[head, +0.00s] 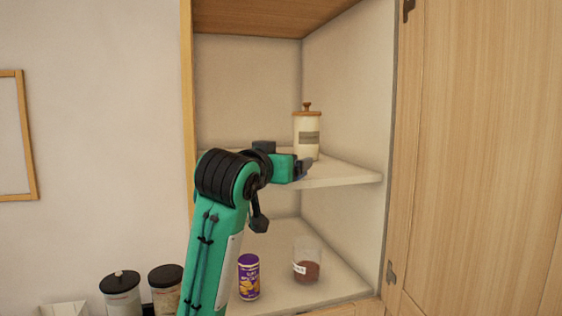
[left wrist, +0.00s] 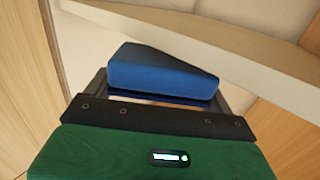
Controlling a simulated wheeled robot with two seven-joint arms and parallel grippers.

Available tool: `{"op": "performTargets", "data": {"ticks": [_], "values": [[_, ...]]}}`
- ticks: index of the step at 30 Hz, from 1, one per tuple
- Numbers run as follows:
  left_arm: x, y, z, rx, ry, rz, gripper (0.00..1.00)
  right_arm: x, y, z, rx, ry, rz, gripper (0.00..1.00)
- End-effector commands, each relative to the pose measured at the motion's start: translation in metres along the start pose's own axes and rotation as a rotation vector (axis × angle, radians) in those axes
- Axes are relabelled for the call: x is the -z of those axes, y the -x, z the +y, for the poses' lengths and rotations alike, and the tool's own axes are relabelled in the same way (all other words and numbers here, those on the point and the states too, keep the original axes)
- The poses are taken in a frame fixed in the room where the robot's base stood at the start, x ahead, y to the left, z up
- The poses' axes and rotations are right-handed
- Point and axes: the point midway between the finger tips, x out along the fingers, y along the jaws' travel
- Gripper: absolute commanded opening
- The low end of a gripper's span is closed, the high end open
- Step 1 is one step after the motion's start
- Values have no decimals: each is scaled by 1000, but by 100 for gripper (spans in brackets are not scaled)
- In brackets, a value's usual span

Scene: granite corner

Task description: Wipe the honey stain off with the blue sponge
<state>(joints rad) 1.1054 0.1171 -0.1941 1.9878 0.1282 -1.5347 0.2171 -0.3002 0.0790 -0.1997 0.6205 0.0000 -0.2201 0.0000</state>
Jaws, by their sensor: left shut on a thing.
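My left gripper (head: 303,170) is at the front edge of the middle cabinet shelf, below and in front of the cream jar. In the left wrist view my left gripper (left wrist: 160,98) is shut on the blue sponge (left wrist: 160,72), a wedge-like block with a darker top. In the head view only a small dark bluish bit of the sponge (head: 307,167) shows past the gripper. I see no honey stain in either view; the arm and gripper cover part of the shelf. My right gripper is not in view.
The middle shelf (head: 345,175) bears a cream jar (head: 307,136) with a wooden lid. A purple can (head: 249,277) and a glass of brown powder (head: 307,268) stand below. The cabinet door (head: 480,150) is at right. Two dark-lidded jars (head: 121,295) (head: 166,290) stand lower left.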

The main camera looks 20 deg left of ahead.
Motion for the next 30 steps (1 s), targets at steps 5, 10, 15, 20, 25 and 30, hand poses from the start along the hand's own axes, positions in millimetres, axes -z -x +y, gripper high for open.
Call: {"op": "performTargets", "data": {"ticks": [5,10,15,20,25,30], "values": [[-4,0,0,0,0,0,64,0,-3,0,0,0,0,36],[-8,0,0,0,0,0,64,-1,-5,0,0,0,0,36],[-7,-2,-2,1,0,-1,64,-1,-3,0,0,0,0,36],[-6,-10,-8,1,0,-2,64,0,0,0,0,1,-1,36],[-5,-22,-18,1,0,-1,64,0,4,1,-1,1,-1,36],[-5,-27,-23,1,0,-1,64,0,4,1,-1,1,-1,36]]}}
